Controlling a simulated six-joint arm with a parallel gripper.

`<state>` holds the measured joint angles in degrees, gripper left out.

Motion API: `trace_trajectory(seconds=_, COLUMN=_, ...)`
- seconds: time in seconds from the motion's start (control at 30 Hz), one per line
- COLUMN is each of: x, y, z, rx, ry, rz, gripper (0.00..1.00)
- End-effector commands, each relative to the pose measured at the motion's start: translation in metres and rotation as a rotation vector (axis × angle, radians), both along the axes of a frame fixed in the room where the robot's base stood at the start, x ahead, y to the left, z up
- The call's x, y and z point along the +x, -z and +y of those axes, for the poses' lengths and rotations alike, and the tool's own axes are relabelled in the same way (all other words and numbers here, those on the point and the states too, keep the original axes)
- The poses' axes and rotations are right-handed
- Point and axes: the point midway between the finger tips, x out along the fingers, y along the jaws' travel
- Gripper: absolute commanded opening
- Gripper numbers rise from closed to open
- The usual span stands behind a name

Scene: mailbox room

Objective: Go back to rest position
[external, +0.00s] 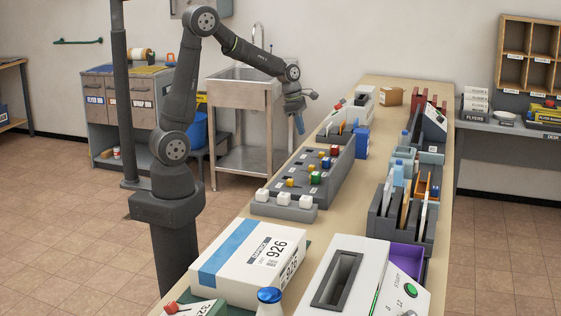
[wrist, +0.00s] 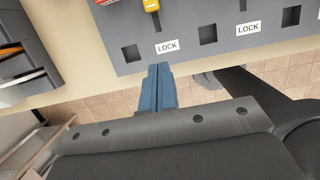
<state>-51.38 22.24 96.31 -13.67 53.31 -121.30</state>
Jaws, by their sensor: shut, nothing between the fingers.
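My gripper (external: 299,122) hangs at the end of my bent arm, to the left of the long table and in front of the sink in the external view. Its blue fingers point down and are closed together with nothing between them. In the wrist view the shut fingers (wrist: 162,88) lie over the near edge of a grey panel with square holes and LOCK labels (wrist: 167,46). A yellow piece (wrist: 150,5) sits in this panel just beyond the fingertips.
The long table (external: 385,90) holds a grey block with coloured pieces (external: 318,175), a white box marked 926 (external: 245,262), a slotted white machine (external: 350,275) and upright files (external: 405,205). A metal sink (external: 245,95) stands behind my arm.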

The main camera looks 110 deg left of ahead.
Motion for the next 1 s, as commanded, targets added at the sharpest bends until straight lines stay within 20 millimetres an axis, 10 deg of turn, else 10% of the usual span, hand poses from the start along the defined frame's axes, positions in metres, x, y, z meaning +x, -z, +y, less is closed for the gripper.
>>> trace_trajectory(seconds=0.4, x=0.006, y=0.076, z=-0.001, rx=-0.003, ry=-0.001, rz=0.003, gripper=0.00)
trace_trajectory(seconds=1.0, x=-0.025, y=0.060, z=-0.001, rx=-0.001, ry=0.001, rz=0.000, gripper=0.00)
